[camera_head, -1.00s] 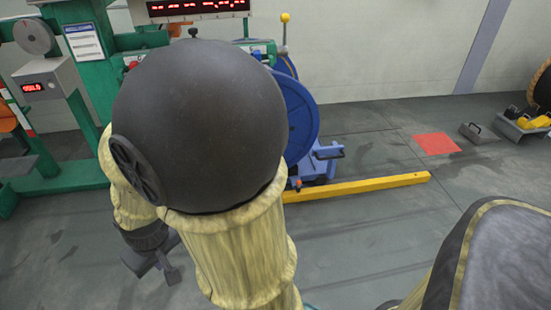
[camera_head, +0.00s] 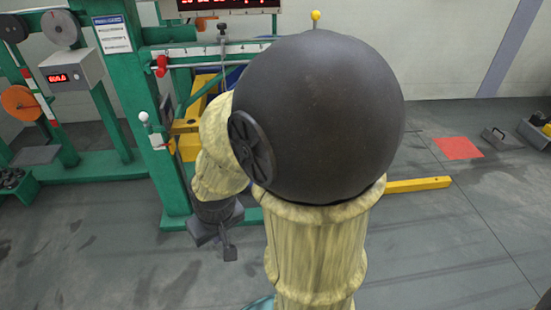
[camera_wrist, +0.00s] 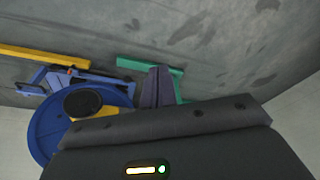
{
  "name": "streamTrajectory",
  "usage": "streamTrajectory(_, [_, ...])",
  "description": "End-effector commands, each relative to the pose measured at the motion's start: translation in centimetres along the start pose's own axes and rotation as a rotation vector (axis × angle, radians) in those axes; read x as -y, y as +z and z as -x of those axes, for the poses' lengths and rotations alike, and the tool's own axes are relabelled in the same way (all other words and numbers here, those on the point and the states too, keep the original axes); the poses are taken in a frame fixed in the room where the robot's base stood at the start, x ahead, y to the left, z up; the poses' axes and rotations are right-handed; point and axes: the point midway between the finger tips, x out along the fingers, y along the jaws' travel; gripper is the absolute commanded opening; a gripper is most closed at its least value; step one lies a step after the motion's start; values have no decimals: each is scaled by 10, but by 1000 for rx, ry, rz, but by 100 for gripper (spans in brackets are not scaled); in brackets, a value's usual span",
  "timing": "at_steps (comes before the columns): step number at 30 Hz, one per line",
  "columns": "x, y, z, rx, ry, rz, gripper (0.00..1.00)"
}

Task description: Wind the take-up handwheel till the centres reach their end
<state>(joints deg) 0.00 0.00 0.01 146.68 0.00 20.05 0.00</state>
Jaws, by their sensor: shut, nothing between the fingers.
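No handwheel can be made out for sure. In the head view my dark arm joint and sleeve cover the take-up side of the green machine (camera_head: 180,195). In the wrist view a blue reel disc (camera_wrist: 45,135) shows at the left, with a dark round part (camera_wrist: 83,102) in front of it. A blue stand with a small crank (camera_wrist: 62,76) is behind it. My gripper (camera_head: 228,252) hangs low in front of the green frame, apart from it. It also shows in the wrist view (camera_wrist: 156,85), shut and empty, right of the blue reel.
A yellow floor bar (camera_head: 418,184) lies right of my arm, with a red floor patch (camera_head: 458,148) beyond. A grey box with a red display (camera_head: 72,72) and an orange disc (camera_head: 20,103) are at the left. The floor in front is open.

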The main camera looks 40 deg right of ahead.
Motion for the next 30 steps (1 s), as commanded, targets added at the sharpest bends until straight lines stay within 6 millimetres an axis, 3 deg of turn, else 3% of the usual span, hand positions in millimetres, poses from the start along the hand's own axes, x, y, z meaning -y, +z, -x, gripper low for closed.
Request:
streamTrajectory(5, [-6, -10, -6, -24, 6, -18, 0])
streamTrajectory(11, [-41, -63, -38, -172, 36, -113, 0])
streamTrajectory(15, [-90, -111, -70, -340, 66, -212, 0])
streamTrajectory(21, [-172, -159, -110, -594, 104, -353, 0])
streamTrajectory(25, [-229, -172, -132, -766, 130, -446, 0])
streamTrajectory(30, [-298, -169, -152, -984, 167, -558, 0])
